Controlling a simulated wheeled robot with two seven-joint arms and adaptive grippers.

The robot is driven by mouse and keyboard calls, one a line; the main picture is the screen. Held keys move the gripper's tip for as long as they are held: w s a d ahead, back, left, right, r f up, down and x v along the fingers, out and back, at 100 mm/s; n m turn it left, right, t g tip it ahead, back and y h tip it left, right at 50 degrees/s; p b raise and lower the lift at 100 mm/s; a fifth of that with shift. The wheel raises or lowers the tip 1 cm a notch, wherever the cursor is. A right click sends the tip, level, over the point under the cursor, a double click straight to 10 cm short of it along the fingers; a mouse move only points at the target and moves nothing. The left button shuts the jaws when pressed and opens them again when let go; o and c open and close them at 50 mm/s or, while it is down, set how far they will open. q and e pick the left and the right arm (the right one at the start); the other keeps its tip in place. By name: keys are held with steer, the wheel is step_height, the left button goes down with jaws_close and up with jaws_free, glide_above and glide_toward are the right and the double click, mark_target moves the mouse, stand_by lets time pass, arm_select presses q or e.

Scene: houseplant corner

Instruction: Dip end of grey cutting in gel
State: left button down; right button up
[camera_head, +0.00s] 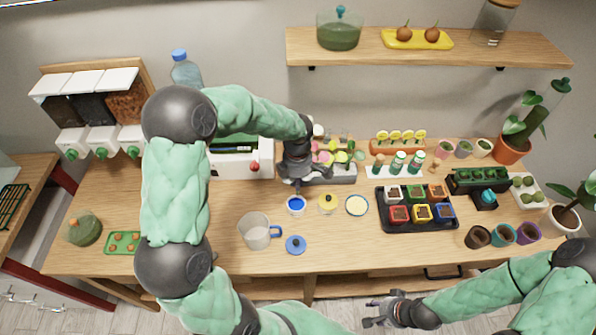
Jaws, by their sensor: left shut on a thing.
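My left gripper (295,184) is at the left end of the grey cutting rack (340,175), just behind the blue gel. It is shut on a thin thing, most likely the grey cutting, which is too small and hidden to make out. The blue gel (296,204) sits in a small open white pot on the table, in front of the gripper. Whether the cutting touches the gel cannot be told. A blue lid (295,244) lies apart, nearer the front edge. My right gripper (371,313) is low in front of the table, open and empty.
A yellow-lidded pot (328,204) and a cream-filled dish (356,206) stand right of the gel. A clear jug (256,232) stands front left. A black tray (383,222) of coloured pots is at right.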

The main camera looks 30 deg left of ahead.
arm_select(q)
steer(key=shift+s+f, duration=0.1)
steer(key=shift+s, duration=0.1)
steer(key=shift+a+f+b, duration=0.15)
steer(key=shift+f+b, duration=1)
steer(key=shift+f, duration=1.85)
steer(key=shift+f+b, duration=0.55)
steer(key=shift+b, duration=0.05)
steer(key=shift+s+f+b, duration=0.1)
steer(key=shift+b, duration=0.3)
stand_by(1.0)
step_height(320, 180, up, 7)
steer(key=p, duration=0.3)
stand_by(0.8)
stand_by(0.5)
